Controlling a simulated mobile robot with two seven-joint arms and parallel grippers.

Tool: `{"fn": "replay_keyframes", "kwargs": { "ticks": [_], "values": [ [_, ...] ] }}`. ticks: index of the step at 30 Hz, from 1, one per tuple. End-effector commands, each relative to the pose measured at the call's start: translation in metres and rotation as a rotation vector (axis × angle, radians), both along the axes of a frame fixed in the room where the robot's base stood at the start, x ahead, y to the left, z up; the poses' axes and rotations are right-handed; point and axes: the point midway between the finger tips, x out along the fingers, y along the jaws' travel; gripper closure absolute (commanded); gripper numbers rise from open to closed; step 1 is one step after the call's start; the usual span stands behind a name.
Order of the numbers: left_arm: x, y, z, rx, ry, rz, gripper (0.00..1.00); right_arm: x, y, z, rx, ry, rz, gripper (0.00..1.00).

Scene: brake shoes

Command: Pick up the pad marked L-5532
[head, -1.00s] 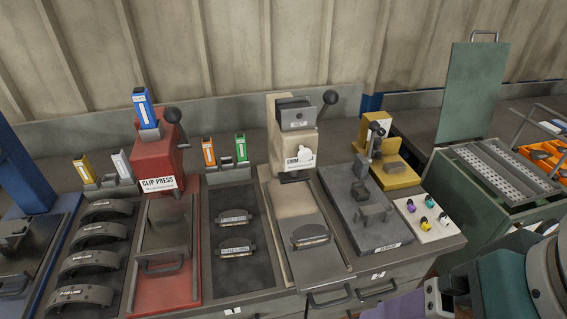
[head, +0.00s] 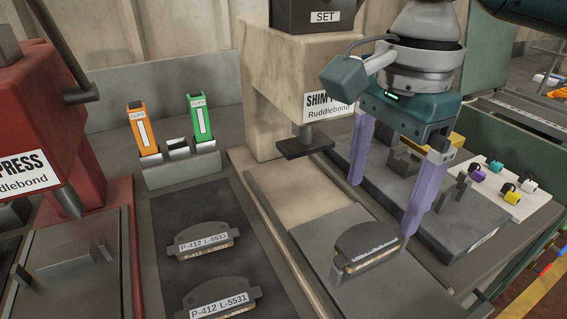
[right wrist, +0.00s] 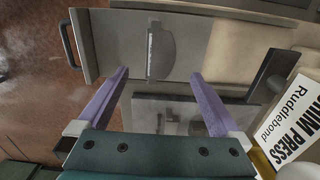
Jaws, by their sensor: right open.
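A dark curved pad (head: 367,240) sits on the grey sliding plate of the shim press; its white label is too slanted to read. It also shows in the right wrist view (right wrist: 168,56). Two similar pads lie on the dark mat, one marked P-412 L-5533 (head: 205,239) and one marked P-412 L-5531 (head: 218,297). My right gripper (head: 381,206) is open and empty, its purple fingers pointing down above and beside the pad on the plate. In the right wrist view my fingers (right wrist: 160,74) are spread, with that pad beyond their tips. My left gripper is out of view.
The cream shim press (head: 290,85) stands behind the plate, close to my right gripper. An orange (head: 142,127) and a green clip box (head: 200,118) stand in a rack. The red clip press (head: 35,120) is at left. A grey block fixture (head: 455,215) lies right.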

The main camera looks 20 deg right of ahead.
Motion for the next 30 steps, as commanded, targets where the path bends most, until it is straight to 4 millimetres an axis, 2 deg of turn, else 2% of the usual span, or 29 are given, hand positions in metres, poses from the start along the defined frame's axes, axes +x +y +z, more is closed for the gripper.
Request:
{"fn": "replay_keyframes", "kwargs": {
  "ticks": [3, 8, 15, 18, 24, 26, 30],
  "values": [
    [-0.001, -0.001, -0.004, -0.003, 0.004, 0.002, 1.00, 0.000, 0.001, -0.017, 0.001, 0.001, 0.001, 0.00],
    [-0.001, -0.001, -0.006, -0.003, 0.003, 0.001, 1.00, 0.000, 0.001, -0.031, 0.000, 0.001, 0.002, 0.00],
    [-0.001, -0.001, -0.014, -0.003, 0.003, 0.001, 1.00, 0.002, 0.002, -0.068, 0.001, -0.001, 0.005, 0.00],
    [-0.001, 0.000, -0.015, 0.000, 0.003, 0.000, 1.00, 0.002, 0.002, -0.075, 0.001, -0.002, 0.005, 0.00],
    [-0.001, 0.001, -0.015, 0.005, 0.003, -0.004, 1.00, 0.003, 0.002, -0.075, 0.001, -0.003, 0.006, 0.00],
    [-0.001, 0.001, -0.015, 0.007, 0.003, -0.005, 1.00, 0.003, 0.002, -0.075, 0.001, -0.003, 0.006, 0.05],
    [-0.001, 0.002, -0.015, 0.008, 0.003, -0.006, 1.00, 0.003, 0.002, -0.075, 0.001, -0.003, 0.006, 0.20]
  ]
}}
